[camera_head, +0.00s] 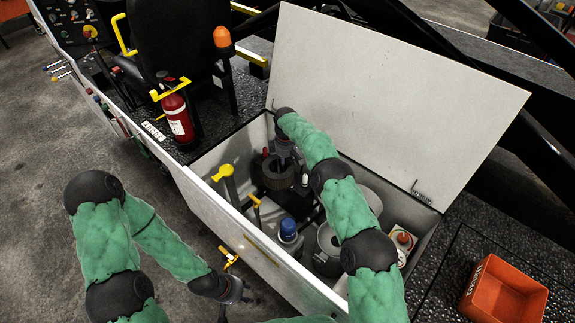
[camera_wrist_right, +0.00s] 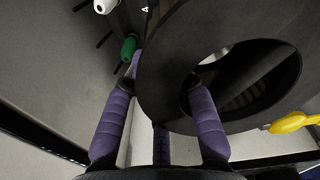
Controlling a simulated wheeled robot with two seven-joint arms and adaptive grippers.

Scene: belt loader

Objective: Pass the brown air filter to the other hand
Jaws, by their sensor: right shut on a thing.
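The brown air filter (camera_head: 277,174) is a dark, thick ring with a central hole, inside the open white compartment. In the right wrist view the filter (camera_wrist_right: 185,60) fills the upper right, and brownish pleats show through its hole. My right gripper (camera_head: 285,150) reaches down into the compartment and is shut on the ring's wall. Its purple fingers (camera_wrist_right: 160,110) straddle the wall, one at the hole. I cannot tell whether the filter is clear of what lies under it. My left gripper (camera_head: 238,297) hangs outside the compartment's front wall, away from the filter; its fingers are too small to judge.
The compartment (camera_head: 300,275) has a raised lid (camera_head: 400,100) behind my right arm. Inside are a blue-capped container (camera_head: 288,232), a yellow-topped part (camera_head: 223,172) and grey cylinders (camera_head: 328,245). A red extinguisher (camera_head: 178,120) stands left; an orange bin (camera_head: 503,290) lies right.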

